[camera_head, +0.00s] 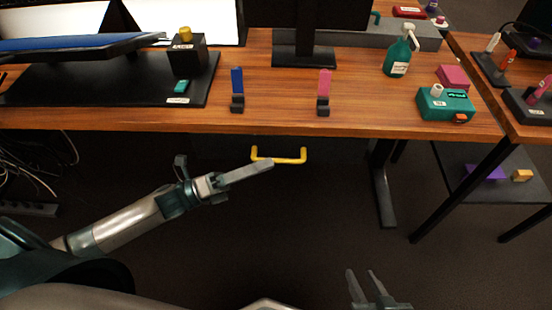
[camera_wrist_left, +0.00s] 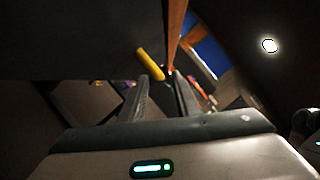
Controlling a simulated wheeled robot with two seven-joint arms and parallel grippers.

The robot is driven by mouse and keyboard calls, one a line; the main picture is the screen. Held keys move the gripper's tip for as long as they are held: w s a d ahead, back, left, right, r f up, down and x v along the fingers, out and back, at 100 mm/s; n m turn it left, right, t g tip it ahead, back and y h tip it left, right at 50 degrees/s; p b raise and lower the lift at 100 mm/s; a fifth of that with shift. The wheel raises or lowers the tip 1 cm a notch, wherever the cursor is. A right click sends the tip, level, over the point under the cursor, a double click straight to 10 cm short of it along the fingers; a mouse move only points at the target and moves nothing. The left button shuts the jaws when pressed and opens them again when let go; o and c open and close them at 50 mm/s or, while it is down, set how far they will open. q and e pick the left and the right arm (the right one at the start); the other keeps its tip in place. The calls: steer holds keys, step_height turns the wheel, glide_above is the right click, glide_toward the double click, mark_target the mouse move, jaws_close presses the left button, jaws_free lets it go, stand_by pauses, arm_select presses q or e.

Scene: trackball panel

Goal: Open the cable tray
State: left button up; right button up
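The cable tray's yellow handle (camera_head: 279,159) shows just under the front edge of the wooden desk. The dark tray (camera_head: 222,146) behind it is mostly hidden in shadow under the desktop. My left gripper (camera_head: 268,163) is in front of the desk, with its fingertips close to the left part of the handle. In the left wrist view the yellow handle (camera_wrist_left: 150,64) lies just beyond the two parted fingers (camera_wrist_left: 161,80), nearer the left one. I cannot tell whether they touch. My right gripper (camera_head: 361,272) is open and empty, low in front of the desk.
The desktop (camera_head: 275,100) above carries a blue switch (camera_head: 237,80), a pink switch (camera_head: 324,84), a green spray bottle (camera_head: 399,55) and a teal box (camera_head: 446,104). A desk leg (camera_head: 382,185) stands right of the handle. Cables hang at the far left. The floor between is clear.

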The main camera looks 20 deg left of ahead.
mark_target(276, 159)
arm_select(q)
steer(key=shift+x, duration=2)
jaws_close()
